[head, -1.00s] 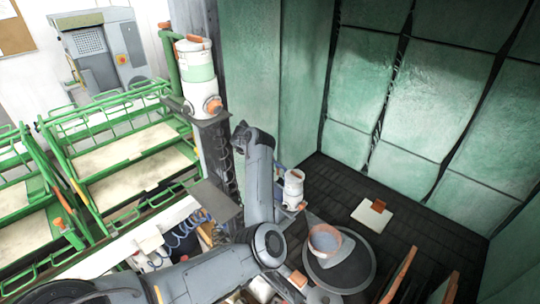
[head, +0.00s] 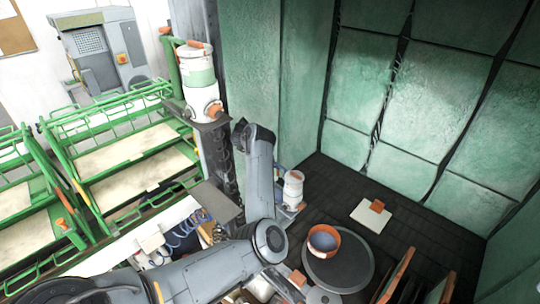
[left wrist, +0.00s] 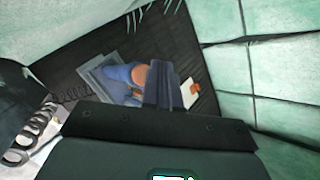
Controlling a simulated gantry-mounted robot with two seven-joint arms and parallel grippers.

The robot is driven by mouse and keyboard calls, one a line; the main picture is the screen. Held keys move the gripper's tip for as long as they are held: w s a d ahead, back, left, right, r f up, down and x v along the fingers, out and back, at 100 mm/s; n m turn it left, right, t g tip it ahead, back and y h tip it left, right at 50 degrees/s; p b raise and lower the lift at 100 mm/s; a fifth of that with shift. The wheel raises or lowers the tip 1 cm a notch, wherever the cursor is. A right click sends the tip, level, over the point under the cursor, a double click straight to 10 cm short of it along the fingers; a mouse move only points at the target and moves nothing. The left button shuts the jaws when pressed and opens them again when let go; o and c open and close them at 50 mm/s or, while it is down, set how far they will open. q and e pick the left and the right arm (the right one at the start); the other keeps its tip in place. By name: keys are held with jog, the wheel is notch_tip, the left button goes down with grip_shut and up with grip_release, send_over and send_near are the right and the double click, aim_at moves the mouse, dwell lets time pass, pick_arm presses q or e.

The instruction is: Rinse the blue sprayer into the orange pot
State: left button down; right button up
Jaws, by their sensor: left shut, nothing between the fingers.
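The orange pot (head: 323,240) stands upright on a dark round turntable (head: 345,272) in the head view, with a blue-purple inside. In the left wrist view the orange pot (left wrist: 142,73) shows behind my fingers, next to a blue surface that I cannot separate clearly from it. I cannot pick out the blue sprayer with certainty. My left gripper (left wrist: 165,85) is shut with nothing between its dark fingers and partly covers the pot area in the left wrist view. In the head view the left gripper's fingertips cannot be made out. My right gripper is not in view.
A white canister (head: 293,187) stands left of the pot. A white plate with an orange block (head: 377,206) lies on the dark floor (head: 340,190) to the right. Green padded walls (head: 430,95) enclose the floor. Green racks (head: 110,150) and a larger canister (head: 200,75) stand left.

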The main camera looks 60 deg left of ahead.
pick_arm(q)
jog(key=shift+r+p, duration=2.1)
jog(key=shift+r, duration=0.4)
